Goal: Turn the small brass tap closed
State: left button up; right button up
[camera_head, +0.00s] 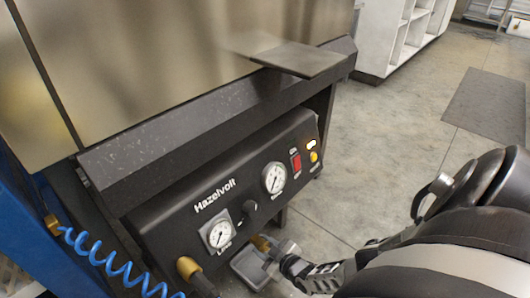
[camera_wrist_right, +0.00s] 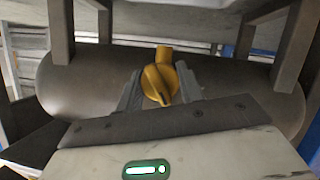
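The small brass tap (camera_wrist_right: 160,84) is yellow and sits on a dark metal cylinder, with its narrow handle tilted in the right wrist view. In the head view a bit of brass (camera_head: 261,243) shows under the console, partly hidden by the gripper. My right gripper (camera_head: 273,258) reaches in there from the right. In the wrist view its two grey fingers (camera_wrist_right: 160,92) stand apart, one on each side of the tap. I cannot tell whether they touch it. My left gripper is not in view.
A black console (camera_head: 228,182) with two gauges, a red switch and a black knob overhangs the tap. A brass fitting (camera_head: 187,267) and a blue coiled hose (camera_head: 112,270) are at the left. Frame legs (camera_wrist_right: 62,32) flank the cylinder (camera_wrist_right: 85,85).

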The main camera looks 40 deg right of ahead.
jog(key=shift+y, duration=0.3)
jog(key=shift+m+y, duration=1.3)
jog(key=shift+m, duration=0.8)
jog(key=o, duration=1)
